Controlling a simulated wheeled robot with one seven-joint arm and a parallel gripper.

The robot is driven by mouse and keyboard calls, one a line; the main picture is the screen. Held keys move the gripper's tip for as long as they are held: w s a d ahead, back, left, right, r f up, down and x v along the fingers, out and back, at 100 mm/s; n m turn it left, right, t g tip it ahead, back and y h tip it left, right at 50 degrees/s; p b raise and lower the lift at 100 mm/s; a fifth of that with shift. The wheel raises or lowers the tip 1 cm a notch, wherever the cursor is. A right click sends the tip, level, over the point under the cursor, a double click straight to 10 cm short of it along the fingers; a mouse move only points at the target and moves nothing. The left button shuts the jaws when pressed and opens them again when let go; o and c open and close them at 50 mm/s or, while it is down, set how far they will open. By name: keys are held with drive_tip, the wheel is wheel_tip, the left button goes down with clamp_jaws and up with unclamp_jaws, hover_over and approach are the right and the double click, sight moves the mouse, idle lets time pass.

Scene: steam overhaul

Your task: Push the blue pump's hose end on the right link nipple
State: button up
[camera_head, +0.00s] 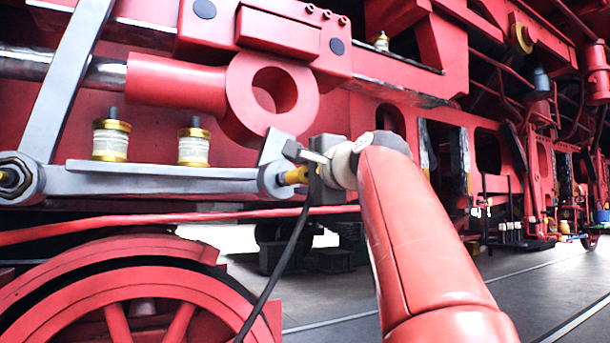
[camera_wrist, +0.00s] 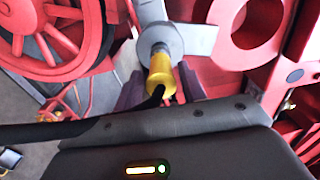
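The yellow hose end (camera_head: 293,175) sits against the round grey right end of the link rod (camera_head: 180,182). In the wrist view the hose end (camera_wrist: 162,78) lies between my two dark fingers, its tip at the grey round boss (camera_wrist: 160,40). My gripper (camera_head: 308,172) appears shut on it. The right link nipple is hidden behind the hose end, so I cannot tell how far the hose end is on. The black hose (camera_head: 287,255) hangs down from my gripper to the lower left. I cannot make out the blue pump with certainty.
Two brass-capped oil cups (camera_head: 111,137) stand above the link rod. A red rod with a ringed eye (camera_head: 235,95) is just above my gripper. A red wheel (camera_head: 140,300) is below left. Open floor (camera_head: 350,290) shows below right.

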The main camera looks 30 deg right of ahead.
drive_tip(key=o, duration=0.3)
drive_tip(key=s+b, duration=0.2)
drive_tip(key=s, duration=0.6)
drive_tip(key=s+a+f+n+g, duration=0.1)
drive_tip(key=a+f+n+g, duration=0.25)
drive_tip(key=f, duration=0.95)
drive_tip(key=s+a+f+n+g, duration=0.1)
drive_tip(key=a+f+n+g, duration=0.3)
drive_tip(key=f, duration=0.8)
drive_tip(key=s+a+f+n+g, duration=0.1)
drive_tip(key=s+a+f+n, duration=0.1)
drive_tip(key=f, duration=0.7)
drive_tip(key=s+a+f+n+g, duration=0.2)
drive_tip(key=s+f+n, duration=0.3)
drive_tip(key=f, duration=0.5)
drive_tip(key=s+a+f+n+g, duration=0.1)
drive_tip(key=s+f+n+g, duration=0.1)
drive_tip(key=s+f, duration=0.4)
wheel_tip(320, 180, down, 4)
drive_tip(key=shift+s+a+n+h, duration=0.3)
drive_tip(key=shift+s+a+n, duration=0.1)
drive_tip(key=shift+n, duration=0.25)
